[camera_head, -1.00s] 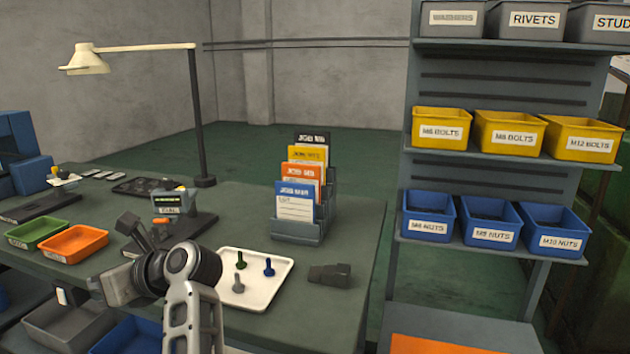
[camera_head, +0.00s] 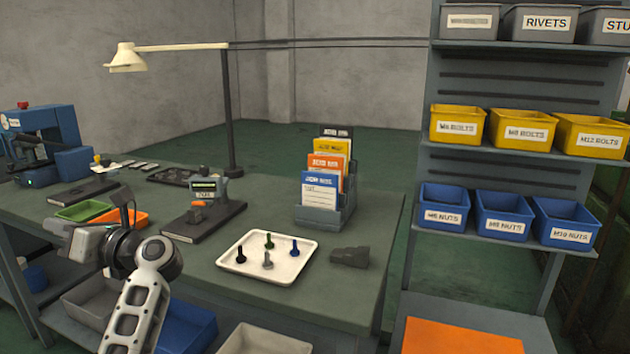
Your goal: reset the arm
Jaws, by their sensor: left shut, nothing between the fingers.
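My left arm comes in from the bottom left, over the front of the workbench (camera_head: 225,265). My left gripper (camera_head: 122,203) is at the far end of its dark wrist, in front of the orange tray (camera_head: 133,217) and the green tray (camera_head: 82,211). The fingers look small and together, with nothing held. The wrist hides part of both trays. My right arm and gripper are not in view.
A white tray (camera_head: 236,262) with several small bolts lies on the bench, with a dark block (camera_head: 350,257) beside it. A card rack (camera_head: 336,216), a lamp (camera_head: 128,57) and a blue machine (camera_head: 62,140) stand farther back. A shelf of bins is right.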

